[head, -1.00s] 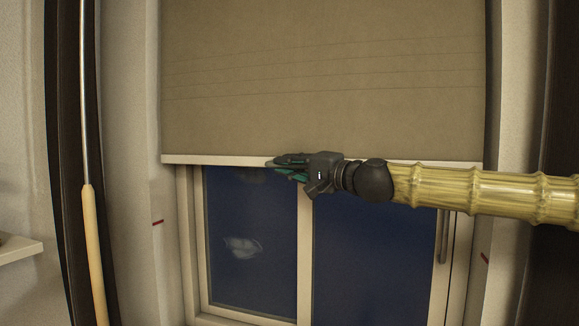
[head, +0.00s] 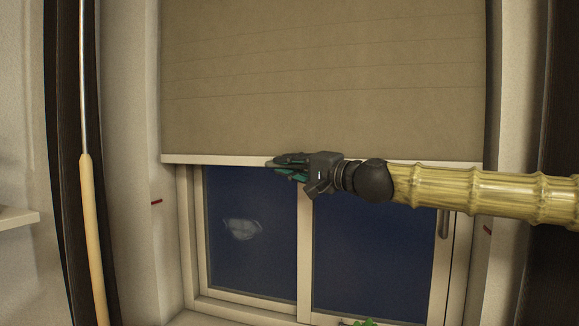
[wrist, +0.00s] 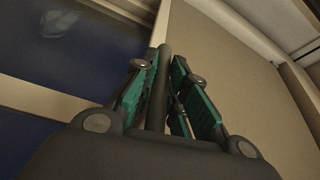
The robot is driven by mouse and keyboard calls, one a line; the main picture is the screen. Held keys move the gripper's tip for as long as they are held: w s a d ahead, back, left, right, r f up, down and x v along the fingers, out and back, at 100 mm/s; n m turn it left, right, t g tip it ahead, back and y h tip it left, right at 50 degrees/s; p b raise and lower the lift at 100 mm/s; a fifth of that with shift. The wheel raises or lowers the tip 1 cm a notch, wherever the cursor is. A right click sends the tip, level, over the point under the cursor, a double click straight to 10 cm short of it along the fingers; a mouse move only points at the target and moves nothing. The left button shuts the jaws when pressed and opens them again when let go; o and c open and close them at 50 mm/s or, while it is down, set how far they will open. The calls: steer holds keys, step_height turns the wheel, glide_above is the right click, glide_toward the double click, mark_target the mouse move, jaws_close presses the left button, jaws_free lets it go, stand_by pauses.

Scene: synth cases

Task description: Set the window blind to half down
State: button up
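The window blind (head: 320,70) is a beige roller sheet covering the upper part of the window. Its pale bottom bar (head: 215,160) hangs level, above the red marks on the two side walls. My gripper (head: 278,163) is at the bar, a little left of its middle, with its fingers closed around it. In the wrist view the teal-padded fingers (wrist: 166,75) stand close together, with the bar (wrist: 160,22) running to the fingertips and the blind's sheet (wrist: 225,60) to the right. The exact contact is partly hidden by the fingers.
A red mark (head: 156,202) is on the left wall and another (head: 487,230) on the right. A window handle (head: 443,222) is at the right. A pole with a wooden grip (head: 93,230) stands at the left. Something green (head: 368,322) shows at the bottom edge.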

steer(key=o, duration=0.3)
steer(key=shift+r, duration=0.1)
steer(key=shift+r, duration=5)
steer(key=shift+s+d, duration=0.1)
steer(key=shift+s, duration=0.05)
steer(key=b+v, duration=0.1)
steer(key=v, duration=1.1)
